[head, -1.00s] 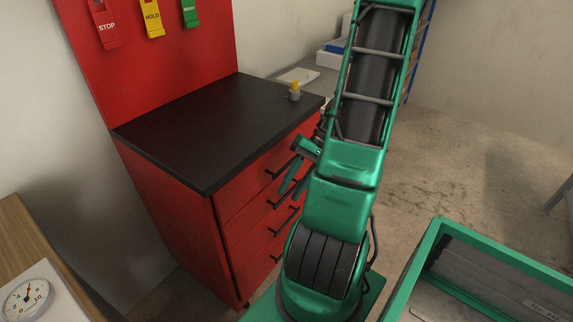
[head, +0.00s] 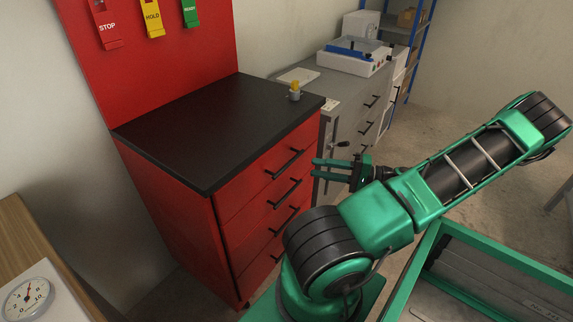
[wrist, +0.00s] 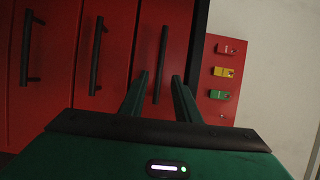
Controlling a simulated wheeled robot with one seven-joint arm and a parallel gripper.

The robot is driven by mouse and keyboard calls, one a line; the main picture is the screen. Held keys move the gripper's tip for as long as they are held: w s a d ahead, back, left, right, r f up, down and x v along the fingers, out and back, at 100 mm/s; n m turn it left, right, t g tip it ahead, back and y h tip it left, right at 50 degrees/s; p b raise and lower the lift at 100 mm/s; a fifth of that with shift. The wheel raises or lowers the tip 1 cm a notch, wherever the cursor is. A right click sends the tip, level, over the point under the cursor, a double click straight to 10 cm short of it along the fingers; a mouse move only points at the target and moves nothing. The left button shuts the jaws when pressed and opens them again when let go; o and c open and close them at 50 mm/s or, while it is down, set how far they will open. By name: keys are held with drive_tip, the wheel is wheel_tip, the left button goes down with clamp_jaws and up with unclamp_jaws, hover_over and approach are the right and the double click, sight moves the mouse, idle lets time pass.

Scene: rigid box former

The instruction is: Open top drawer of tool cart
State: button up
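The red tool cart (head: 165,205) with a black top stands left of centre in the head view. Its top drawer has a black bar handle (head: 285,163), and the drawer front looks flush. My gripper (head: 315,168) is to the right of that handle, fingers pointing at the cart front, with a visible gap. In the wrist view the cart appears turned sideways, and the top drawer handle (wrist: 161,60) runs between the two spread fingers (wrist: 159,78). The gripper is open and empty.
Lower drawer handles show in the wrist view, including the second (wrist: 97,55). A grey cabinet (head: 345,110) stands behind. A green-framed tray (head: 435,245) is at front right.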

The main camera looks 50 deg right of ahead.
sight(291, 164)
drive_tip(key=x, duration=1)
drive_tip(key=shift+w+a, duration=0.1)
drive_tip(key=shift+w, duration=0.15)
clamp_jaws()
